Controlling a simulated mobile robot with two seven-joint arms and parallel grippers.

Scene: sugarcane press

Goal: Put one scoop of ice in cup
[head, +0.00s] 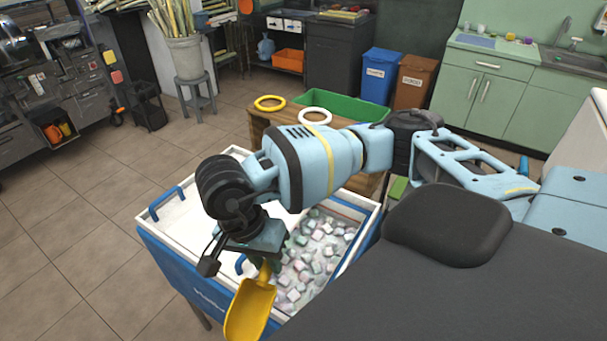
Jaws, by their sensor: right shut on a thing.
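My right gripper (257,258) hangs over the front part of the ice chest (160,235), shut on the handle of a yellow scoop (250,310). The scoop's bowl points down toward the bottom of the picture, at the chest's front edge. No ice shows in the part of the bowl I can see. Ice cubes (318,250) lie in the open right part of the chest, partly hidden by my arm. I cannot make out a cup for the ice. My left gripper is not in view.
A white lid with a blue handle (167,203) covers the chest's left part.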

